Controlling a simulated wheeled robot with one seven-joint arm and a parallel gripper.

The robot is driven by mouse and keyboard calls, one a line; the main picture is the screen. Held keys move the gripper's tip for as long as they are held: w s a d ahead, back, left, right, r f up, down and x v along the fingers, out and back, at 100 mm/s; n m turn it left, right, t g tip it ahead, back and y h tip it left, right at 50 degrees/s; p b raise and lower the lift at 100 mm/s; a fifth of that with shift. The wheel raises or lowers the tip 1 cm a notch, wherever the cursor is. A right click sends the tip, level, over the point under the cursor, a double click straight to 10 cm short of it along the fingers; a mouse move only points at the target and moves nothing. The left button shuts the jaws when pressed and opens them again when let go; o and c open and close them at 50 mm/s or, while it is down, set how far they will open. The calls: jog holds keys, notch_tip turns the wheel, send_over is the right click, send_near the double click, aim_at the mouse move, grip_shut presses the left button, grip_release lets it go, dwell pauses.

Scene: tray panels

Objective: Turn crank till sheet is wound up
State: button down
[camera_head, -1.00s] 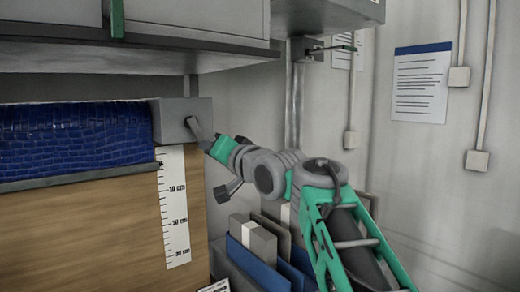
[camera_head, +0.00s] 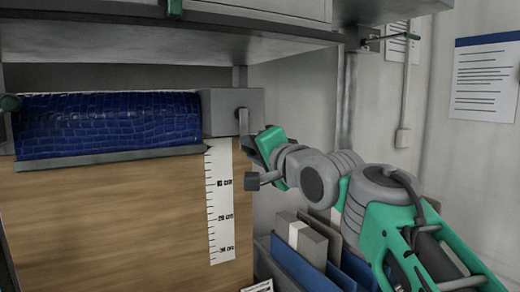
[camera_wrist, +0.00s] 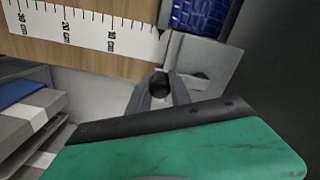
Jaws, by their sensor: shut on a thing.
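The blue crocodile-patterned sheet (camera_head: 108,125) lies in a short band under the shelf, with a grey bar (camera_head: 110,157) along its lower edge. The bar's right end is near the top of the white centimetre scale (camera_head: 221,205). A grey crank housing (camera_head: 222,112) sits at the sheet's right end; its crank arm (camera_head: 243,122) points downward. My gripper (camera_head: 260,143) is at the crank's lower end. In the wrist view, my gripper's fingers (camera_wrist: 160,88) are closed around the dark round crank handle (camera_wrist: 159,82). The handle is mostly hidden in the head view.
A grey shelf (camera_head: 170,47) overhangs the sheet and crank. Blue and grey folders (camera_head: 305,255) stand below my arm. A wooden panel (camera_head: 110,225) lies behind the scale. A wall notice (camera_head: 485,80) and conduits are at the right.

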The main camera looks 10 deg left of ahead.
jog(key=c, duration=1.5)
grip_release()
jog(key=shift+a, duration=0.15)
jog(key=o, duration=0.3)
jog(key=shift+o, duration=0.2)
jog(key=shift+s, duration=0.1)
jog(key=b+v, duration=0.1)
jog(key=v, duration=0.7)
jog(key=shift+b, duration=0.4)
